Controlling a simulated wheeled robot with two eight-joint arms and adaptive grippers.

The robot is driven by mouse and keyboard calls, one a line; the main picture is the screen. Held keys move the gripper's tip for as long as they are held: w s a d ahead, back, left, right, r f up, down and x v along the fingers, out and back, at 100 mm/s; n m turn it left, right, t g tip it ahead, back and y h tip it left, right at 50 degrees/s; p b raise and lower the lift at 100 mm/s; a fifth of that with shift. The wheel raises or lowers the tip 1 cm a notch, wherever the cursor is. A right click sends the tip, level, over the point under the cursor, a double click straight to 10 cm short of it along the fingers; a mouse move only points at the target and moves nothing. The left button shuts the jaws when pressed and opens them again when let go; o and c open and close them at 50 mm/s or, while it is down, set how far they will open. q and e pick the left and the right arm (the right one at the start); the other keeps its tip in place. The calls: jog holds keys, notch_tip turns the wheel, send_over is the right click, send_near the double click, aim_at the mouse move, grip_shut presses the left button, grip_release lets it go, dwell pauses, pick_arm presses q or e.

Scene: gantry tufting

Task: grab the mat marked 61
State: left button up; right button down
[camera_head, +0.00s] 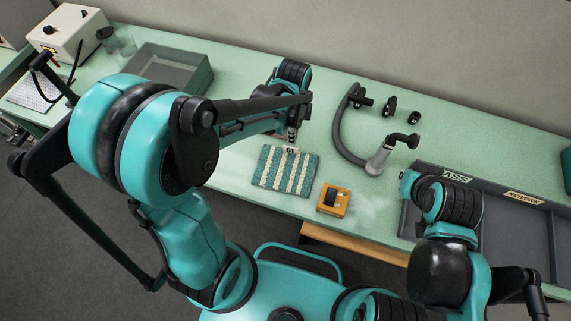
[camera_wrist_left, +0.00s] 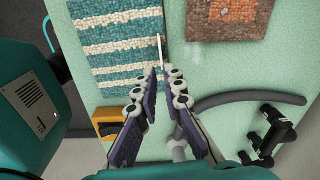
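The mat marked 61 (camera_head: 277,181) lies flat near the front edge of the green table, teal with cream stripes. Its small white 61 tag (camera_head: 291,150) is at its back edge. The mat also shows in the left wrist view (camera_wrist_left: 115,69). My left gripper (camera_head: 292,136) points down just behind the tag. In the left wrist view my left gripper (camera_wrist_left: 162,74) has its two fingers apart, with a thin white strip, likely the tag edge-on, just beyond the tips. Nothing is gripped. My right arm is at the right; its gripper does not show.
A brown-orange mat (camera_wrist_left: 235,14) lies beside the striped one. A yellow device (camera_head: 334,200) sits right of the mat. A curved grey hose (camera_head: 340,137) and black fittings (camera_head: 390,105) lie further right. A divided tray (camera_head: 520,222) and a grey-green bin (camera_head: 170,69) flank the work area.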

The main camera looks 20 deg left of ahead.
aim_at(290, 148)
pick_arm(q)
jog(key=shift+w+d+f+m, duration=0.1)
jog(key=shift+w+f+m, duration=0.1)
jog(key=shift+f+m, duration=0.15)
jog(key=shift+f, duration=0.3)
jog(key=f, duration=0.2)
jog(key=f+b, duration=0.1)
jog(key=f, duration=0.2)
jog(key=a+f+b, duration=0.1)
jog(key=f, duration=0.1)
jog(key=shift+f, duration=0.25)
grip_shut()
jog(key=shift+r, duration=0.1)
